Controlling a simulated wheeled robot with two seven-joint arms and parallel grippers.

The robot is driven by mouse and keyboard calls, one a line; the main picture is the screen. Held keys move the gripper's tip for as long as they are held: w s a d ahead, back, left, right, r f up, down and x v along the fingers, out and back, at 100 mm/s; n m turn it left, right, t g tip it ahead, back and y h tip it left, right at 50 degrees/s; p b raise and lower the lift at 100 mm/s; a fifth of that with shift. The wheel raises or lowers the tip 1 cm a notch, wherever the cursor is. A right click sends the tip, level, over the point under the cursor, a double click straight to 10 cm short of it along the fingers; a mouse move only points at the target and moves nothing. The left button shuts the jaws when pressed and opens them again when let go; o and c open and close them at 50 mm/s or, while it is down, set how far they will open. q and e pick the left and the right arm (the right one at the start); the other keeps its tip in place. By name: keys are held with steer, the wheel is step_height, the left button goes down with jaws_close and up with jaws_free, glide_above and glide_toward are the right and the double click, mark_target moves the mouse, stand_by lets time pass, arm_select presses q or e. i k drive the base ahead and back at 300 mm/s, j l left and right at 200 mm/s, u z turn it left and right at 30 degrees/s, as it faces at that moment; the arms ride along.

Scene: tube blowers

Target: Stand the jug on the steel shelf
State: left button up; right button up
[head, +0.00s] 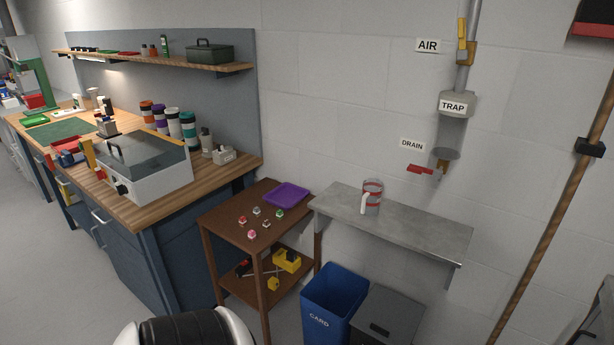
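The jug (373,197) is a small greyish vessel with red bands and a white handle on its left side. It stands upright on the grey steel shelf (420,226), near the shelf's back left part by the wall. No gripper touches it. Neither of my grippers shows in the head view.
A drain valve with a red lever (419,169) hangs on the wall above the shelf, under the trap (457,104). A brown side table (230,222) with small knobs and a purple tray (287,196) stands left. Blue (333,298) and grey (387,318) bins stand below.

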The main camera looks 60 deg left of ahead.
mark_target(331, 203)
steer(key=i+j+u, duration=0.15)
steer(key=j+u, duration=0.25)
steer(key=i+j+u, duration=0.2)
steer(key=j+u, duration=0.25)
steer(key=j, duration=0.15)
steer(key=i+j+u, duration=0.6)
steer(key=u, duration=0.2)
steer(key=i+j, duration=0.55)
steer(key=i+u, duration=0.05)
